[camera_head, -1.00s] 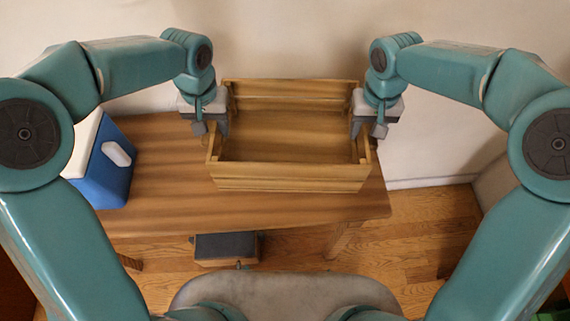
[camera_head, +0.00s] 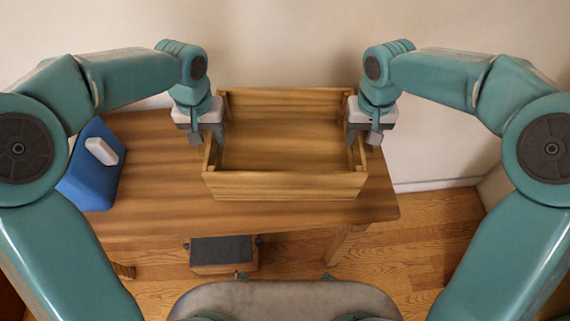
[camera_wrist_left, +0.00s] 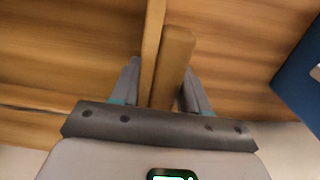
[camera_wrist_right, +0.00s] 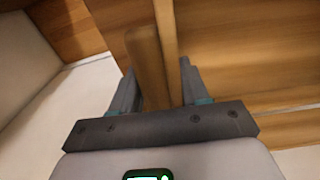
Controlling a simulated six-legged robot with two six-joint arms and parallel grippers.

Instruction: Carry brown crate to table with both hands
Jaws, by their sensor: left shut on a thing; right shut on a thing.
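The brown crate (camera_head: 285,186) is an open, empty wooden box, held level over the right part of the wooden table (camera_head: 150,215). I cannot tell whether its bottom touches the tabletop. My left gripper (camera_head: 212,138) is shut on the crate's left end wall. In the left wrist view its fingers (camera_wrist_left: 160,88) straddle that wall and its handle bar. My right gripper (camera_head: 362,136) is shut on the right end wall. In the right wrist view its fingers (camera_wrist_right: 162,88) straddle the wall and bar (camera_wrist_right: 146,65).
A blue box with a white handle (camera_head: 92,168) stands on the table's left part. A small wooden box with a dark top (camera_head: 223,252) is on the floor before the table. The wall is close behind. Bare floor (camera_head: 430,235) lies to the right.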

